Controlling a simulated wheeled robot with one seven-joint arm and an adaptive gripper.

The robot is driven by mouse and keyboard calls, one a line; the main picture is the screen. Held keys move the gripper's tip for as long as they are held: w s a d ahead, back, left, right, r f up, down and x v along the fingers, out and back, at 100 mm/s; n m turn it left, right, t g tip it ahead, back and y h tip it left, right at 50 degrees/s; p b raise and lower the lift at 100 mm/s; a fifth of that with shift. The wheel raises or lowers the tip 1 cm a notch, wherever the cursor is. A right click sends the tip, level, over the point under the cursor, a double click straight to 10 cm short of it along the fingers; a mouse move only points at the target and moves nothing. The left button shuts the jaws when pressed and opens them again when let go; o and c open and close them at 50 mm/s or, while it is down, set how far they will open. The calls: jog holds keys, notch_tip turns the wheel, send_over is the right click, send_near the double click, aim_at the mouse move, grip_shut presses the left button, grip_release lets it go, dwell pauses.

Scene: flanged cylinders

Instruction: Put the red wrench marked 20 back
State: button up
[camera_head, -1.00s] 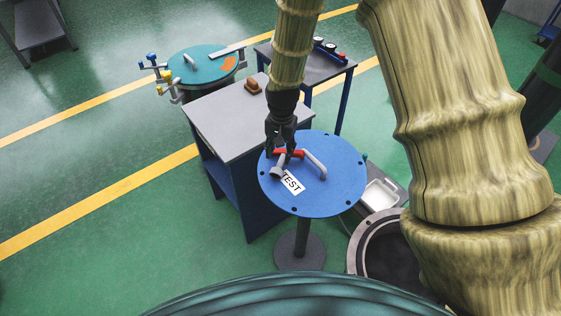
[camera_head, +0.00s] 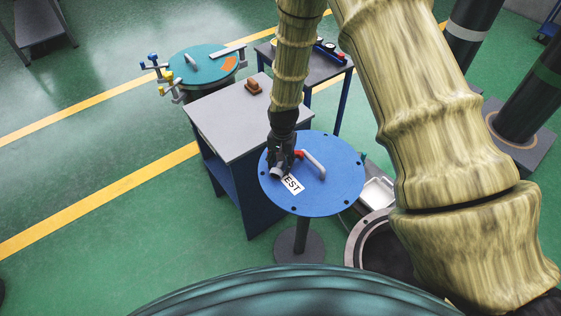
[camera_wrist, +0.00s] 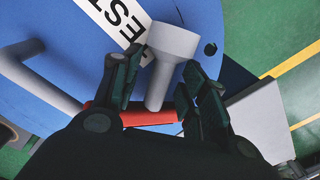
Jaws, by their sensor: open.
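A tool with a red bar (camera_head: 298,154) and a grey stem with a wider round head (camera_head: 276,172) lies on a blue round plate (camera_head: 340,190); I take it for the red wrench. No number is readable on it. My gripper (camera_head: 281,165) is down at it. In the wrist view, my gripper (camera_wrist: 166,75) is open, with a finger on either side of the grey stem (camera_wrist: 157,88). The grey head (camera_wrist: 172,42) points away from my palm. The red bar (camera_wrist: 133,116) runs crosswise, partly hidden by the fingers. Finger contact cannot be told.
A bent grey handle (camera_head: 315,165) rises from the plate beside the tool, near a TEST label (camera_head: 293,184). A grey-topped table (camera_head: 225,115) with a brown block (camera_head: 253,86) stands behind left. A teal lidded vessel (camera_head: 205,65) and an open grey cylinder (camera_head: 365,245) are nearby.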

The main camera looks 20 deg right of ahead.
jog(key=shift+f, duration=0.1)
grip_shut()
dwell(0.4)
